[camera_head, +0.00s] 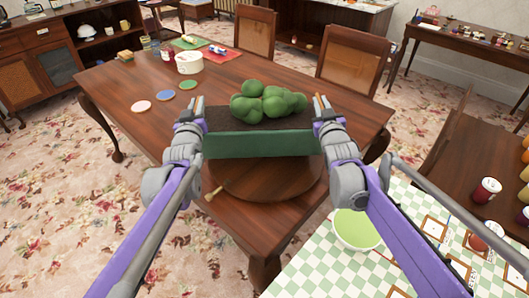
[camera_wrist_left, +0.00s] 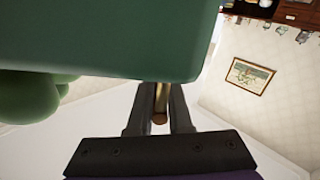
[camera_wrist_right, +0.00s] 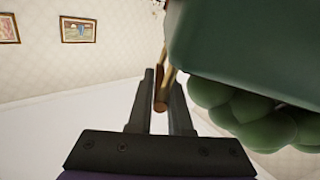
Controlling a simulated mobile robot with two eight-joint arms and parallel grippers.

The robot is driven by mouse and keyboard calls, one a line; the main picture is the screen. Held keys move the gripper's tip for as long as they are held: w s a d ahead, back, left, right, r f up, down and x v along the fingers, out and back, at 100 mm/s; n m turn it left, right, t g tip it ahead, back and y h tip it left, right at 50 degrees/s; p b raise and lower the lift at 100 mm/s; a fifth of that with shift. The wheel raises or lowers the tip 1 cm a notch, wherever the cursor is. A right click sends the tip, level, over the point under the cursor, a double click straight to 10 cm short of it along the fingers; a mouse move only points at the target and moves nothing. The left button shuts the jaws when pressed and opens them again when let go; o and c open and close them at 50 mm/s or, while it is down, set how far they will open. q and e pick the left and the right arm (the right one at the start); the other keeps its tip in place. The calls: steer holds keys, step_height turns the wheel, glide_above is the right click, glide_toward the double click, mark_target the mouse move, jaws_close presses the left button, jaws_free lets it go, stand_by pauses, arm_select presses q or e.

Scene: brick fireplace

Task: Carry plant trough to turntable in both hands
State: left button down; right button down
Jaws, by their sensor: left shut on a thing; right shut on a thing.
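The plant trough (camera_head: 262,144) is a long green box with dark soil and a bushy green plant (camera_head: 268,102). It looks level, above or over the far part of the round wooden turntable (camera_head: 262,182) on the table. I cannot tell whether its base touches the disc. My left gripper (camera_head: 190,112) is shut on a brass handle (camera_wrist_left: 160,105) at the trough's left end. My right gripper (camera_head: 322,108) is shut on the matching handle (camera_wrist_right: 164,92) at the right end. The trough's underside and the back of the turntable are hidden in the head view.
The wooden table (camera_head: 130,125) holds several coloured coasters (camera_head: 141,106), a white tub (camera_head: 189,62) and small items at the back left. A small stick (camera_head: 213,193) lies by the turntable's left edge. A green bowl (camera_head: 356,232) stands on a checked cloth (camera_head: 318,262) at lower right.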

arm_select(q)
steer(key=shift+f, duration=0.1)
arm_select(e)
steer(key=shift+f, duration=0.1)
stand_by(0.3)
